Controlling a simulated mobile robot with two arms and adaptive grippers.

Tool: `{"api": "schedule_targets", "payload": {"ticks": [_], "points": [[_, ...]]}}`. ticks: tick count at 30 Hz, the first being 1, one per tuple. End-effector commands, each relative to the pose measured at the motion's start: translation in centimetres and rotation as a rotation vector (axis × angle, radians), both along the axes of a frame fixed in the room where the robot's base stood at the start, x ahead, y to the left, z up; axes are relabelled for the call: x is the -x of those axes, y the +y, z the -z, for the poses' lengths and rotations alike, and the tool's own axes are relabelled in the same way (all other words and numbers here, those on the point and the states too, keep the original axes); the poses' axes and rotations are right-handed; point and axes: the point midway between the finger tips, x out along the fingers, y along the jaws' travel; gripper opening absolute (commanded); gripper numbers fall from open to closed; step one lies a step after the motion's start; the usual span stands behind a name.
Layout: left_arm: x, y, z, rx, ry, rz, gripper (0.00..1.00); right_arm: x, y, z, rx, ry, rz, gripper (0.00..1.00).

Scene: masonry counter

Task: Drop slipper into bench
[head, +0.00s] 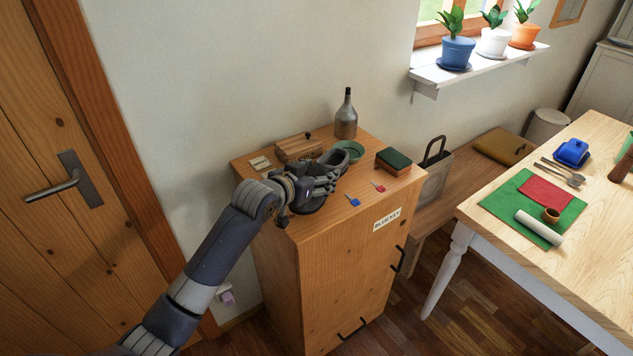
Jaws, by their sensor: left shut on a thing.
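My left gripper (328,182) reaches in from the lower left, low over the top of a wooden cabinet (345,268). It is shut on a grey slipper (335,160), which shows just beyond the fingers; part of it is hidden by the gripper. I cannot tell whether the slipper touches the cabinet top. A low wooden bench (455,197) runs along the wall to the right of the cabinet, partly hidden by the table. My right gripper is not in view.
On the cabinet stand a dark bottle (346,118), a wooden box (298,149), a green bowl (350,149) and a green-topped box (393,161). A bag (434,172) and a tan folded item (500,146) are on the bench. A laid table (480,214) stands right.

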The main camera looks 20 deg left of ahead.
Motion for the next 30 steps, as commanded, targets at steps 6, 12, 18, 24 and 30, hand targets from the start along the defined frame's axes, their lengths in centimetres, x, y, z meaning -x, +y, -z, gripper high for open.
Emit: {"api": "schedule_targets", "payload": {"ticks": [6, 12, 18, 24, 30], "points": [[-0.3, 0.4, 1.7, 0.001, 0.004, -0.001, 0.32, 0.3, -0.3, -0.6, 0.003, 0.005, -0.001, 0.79], [-0.3, 0.4, 3.5, -0.001, -0.001, -0.001, 0.32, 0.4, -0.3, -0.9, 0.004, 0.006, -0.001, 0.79], [-0.3, 0.4, 3.5, 0.000, -0.002, 0.000, 0.32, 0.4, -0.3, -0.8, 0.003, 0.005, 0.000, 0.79], [-0.3, 0.3, 3.8, -0.001, 0.000, 0.000, 0.70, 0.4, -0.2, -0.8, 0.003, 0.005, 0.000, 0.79], [-0.3, 0.4, 3.8, -0.001, 0.000, 0.000, 0.78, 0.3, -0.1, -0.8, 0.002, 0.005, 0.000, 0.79]]}}
